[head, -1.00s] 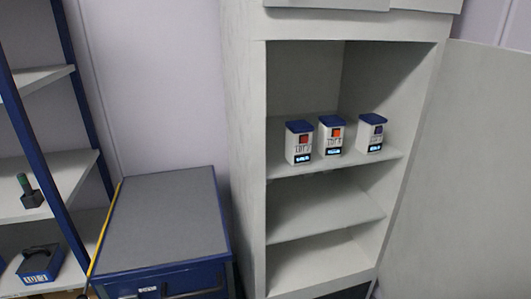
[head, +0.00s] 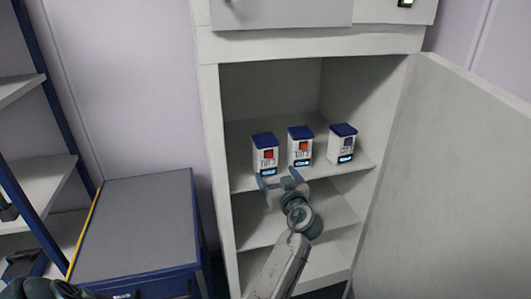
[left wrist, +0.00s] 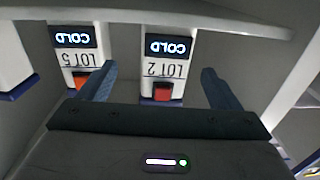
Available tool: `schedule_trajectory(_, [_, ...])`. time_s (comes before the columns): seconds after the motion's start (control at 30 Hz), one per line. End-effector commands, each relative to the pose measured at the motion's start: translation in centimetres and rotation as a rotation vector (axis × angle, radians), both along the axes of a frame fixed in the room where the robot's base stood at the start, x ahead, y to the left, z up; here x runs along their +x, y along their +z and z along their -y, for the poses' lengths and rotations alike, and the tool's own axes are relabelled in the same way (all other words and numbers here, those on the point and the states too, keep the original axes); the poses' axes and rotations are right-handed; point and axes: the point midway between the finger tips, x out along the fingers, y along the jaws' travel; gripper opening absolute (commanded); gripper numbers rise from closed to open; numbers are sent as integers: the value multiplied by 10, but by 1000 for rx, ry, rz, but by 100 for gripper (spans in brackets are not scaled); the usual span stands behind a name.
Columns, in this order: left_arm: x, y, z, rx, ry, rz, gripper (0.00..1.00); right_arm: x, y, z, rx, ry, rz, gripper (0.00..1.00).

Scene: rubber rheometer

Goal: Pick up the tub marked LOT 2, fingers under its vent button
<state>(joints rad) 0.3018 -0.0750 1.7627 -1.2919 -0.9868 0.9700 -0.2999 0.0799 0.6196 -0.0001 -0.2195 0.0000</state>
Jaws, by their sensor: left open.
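The LOT 2 tub (head: 265,156) is white with a blue lid and a red vent button. It stands upright at the left of three tubs on the cabinet's upper shelf. In the left wrist view, which is upside down, the LOT 2 tub (left wrist: 178,68) shows its lit COLD display, its label and its red button (left wrist: 162,92). My left gripper (head: 279,180) is open and empty in front of the shelf edge, low before the tubs. Its two fingers (left wrist: 160,86) appear on either side of the LOT 2 tub, with no contact visible. My right gripper is not in view.
The LOT 5 tub (head: 300,148), with an orange button, stands close right of LOT 2. The open cabinet door (head: 440,190) bounds the right side. A clear grey-topped blue cabinet (head: 135,225) stands at left.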

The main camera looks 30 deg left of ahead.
Motion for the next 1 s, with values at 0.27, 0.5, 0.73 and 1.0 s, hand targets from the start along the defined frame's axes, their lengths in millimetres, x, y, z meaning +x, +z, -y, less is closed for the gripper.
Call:
schedule_trajectory(0.27, [10, 3, -17, 1, 1, -3, 85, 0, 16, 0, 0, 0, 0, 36])
schedule_trajectory(0.5, [25, 3, -43, 2, 1, -3, 85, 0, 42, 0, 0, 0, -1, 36])
schedule_trajectory(0.73, [34, -2, -55, 0, 0, -3, 85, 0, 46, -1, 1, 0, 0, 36])
schedule_trajectory(1.0, [34, -3, -54, -1, 0, -2, 66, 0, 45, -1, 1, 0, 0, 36])
